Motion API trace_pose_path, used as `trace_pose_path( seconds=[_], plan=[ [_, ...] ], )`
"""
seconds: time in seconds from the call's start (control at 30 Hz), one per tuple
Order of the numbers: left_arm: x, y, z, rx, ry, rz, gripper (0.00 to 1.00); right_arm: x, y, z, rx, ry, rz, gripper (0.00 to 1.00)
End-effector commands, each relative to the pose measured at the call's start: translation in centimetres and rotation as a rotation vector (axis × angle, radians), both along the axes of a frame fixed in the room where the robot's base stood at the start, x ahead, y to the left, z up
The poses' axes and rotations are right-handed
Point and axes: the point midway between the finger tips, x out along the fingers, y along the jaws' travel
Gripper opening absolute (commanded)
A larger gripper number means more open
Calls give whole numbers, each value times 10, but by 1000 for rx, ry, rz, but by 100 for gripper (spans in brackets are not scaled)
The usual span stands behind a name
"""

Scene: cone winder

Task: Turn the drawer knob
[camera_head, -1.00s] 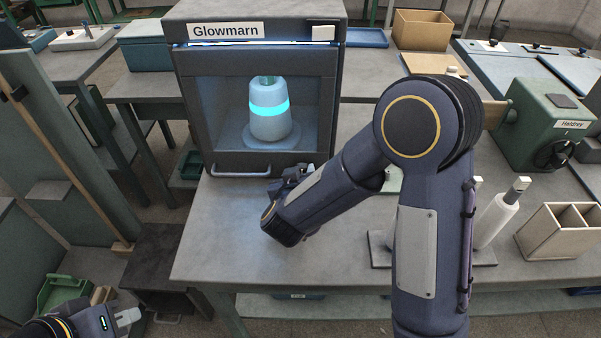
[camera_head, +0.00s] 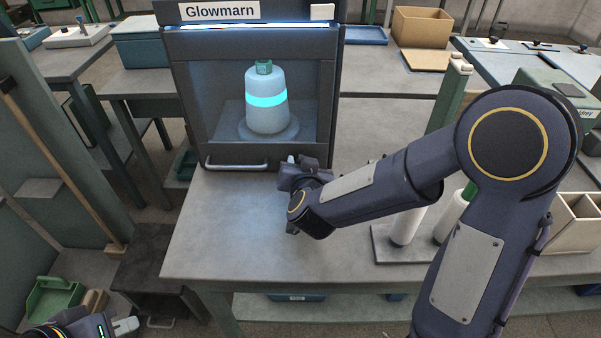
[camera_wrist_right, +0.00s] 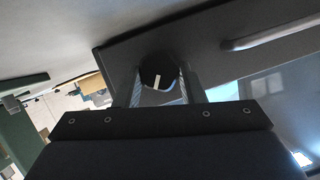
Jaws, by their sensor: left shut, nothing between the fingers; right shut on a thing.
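The dark round knob (camera_wrist_right: 157,67) with a white pointer mark shows between the fingers of my right gripper (camera_wrist_right: 159,90) in the right wrist view. The fingers are shut on it, one on each side. In the head view my right gripper (camera_head: 291,168) is at the lower right front of the Glowmarn cabinet (camera_head: 257,82) and hides the knob. The cabinet's low front panel has a bar handle (camera_head: 237,166), which also shows in the wrist view (camera_wrist_right: 265,36). My left gripper (camera_head: 125,327) is shut and empty at the lower left, far from the cabinet.
A lit bobbin (camera_head: 266,113) stands inside the cabinet. White spindles on a grey base (camera_head: 388,253) stand behind and below my right forearm. A divided wooden box (camera_head: 577,236) is at the right. The grey table (camera_head: 222,232) is clear in front of the cabinet.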

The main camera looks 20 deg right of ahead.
Motion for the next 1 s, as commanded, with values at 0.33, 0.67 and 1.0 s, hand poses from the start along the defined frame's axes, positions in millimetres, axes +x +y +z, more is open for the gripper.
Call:
trace_pose_path(
  seconds=[0.33,0.67,1.0],
  plan=[
    [0,0,-61,0,0,0,0,-1,-4,-9,317,-96,-2,14],
    [0,0,-122,0,0,0,0,-2,-7,-13,612,-181,0,14],
    [0,0,-171,0,0,0,0,-2,-7,-12,841,-244,0,14]
  ],
)
